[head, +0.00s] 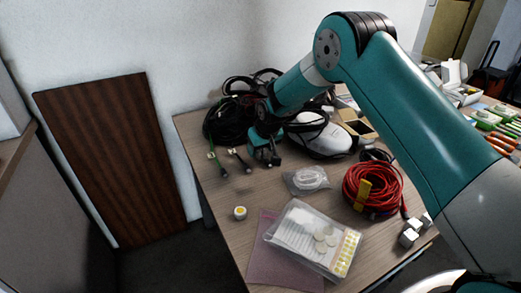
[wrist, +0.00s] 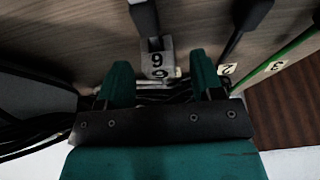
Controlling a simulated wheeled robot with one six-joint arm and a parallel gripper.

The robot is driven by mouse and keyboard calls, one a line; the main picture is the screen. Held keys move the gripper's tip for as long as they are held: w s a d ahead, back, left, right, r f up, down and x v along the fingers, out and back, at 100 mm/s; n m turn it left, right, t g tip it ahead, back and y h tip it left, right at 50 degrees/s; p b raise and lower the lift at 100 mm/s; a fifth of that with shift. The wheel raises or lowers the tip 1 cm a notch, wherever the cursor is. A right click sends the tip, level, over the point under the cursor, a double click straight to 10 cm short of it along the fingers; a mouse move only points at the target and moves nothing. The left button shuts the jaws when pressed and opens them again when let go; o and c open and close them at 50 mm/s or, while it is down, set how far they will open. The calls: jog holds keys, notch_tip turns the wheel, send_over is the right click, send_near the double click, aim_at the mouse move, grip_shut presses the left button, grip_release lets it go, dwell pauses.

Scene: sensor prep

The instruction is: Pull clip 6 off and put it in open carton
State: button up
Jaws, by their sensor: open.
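My gripper (head: 267,160) is over the left back part of the table. In the wrist view its two green fingers (wrist: 161,82) are apart. Between and just beyond the fingertips is a pale tag-like clip (wrist: 157,58); its digit reads like a 9 in this view, perhaps a 6 upside down. It sits at the end of a dark cable plug (wrist: 146,18). The fingers do not visibly touch it. In the head view my gripper hides this clip. A brown open carton (head: 351,116) stands at the back right, partly behind my arm.
Two more tagged cables, one black (head: 239,160) and one green (head: 216,160), lie left of my gripper. A clear bag (head: 307,181), red cable coil (head: 372,188) and clear case (head: 313,240) lie nearer.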

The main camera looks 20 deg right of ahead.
jog(key=shift+w+f, duration=0.2)
jog(key=shift+f, duration=0.2)
jog(key=c, duration=1)
jog(key=shift+c, duration=0.2)
jog(key=shift+r+p, duration=1.6)
jog(key=shift+r, duration=0.9)
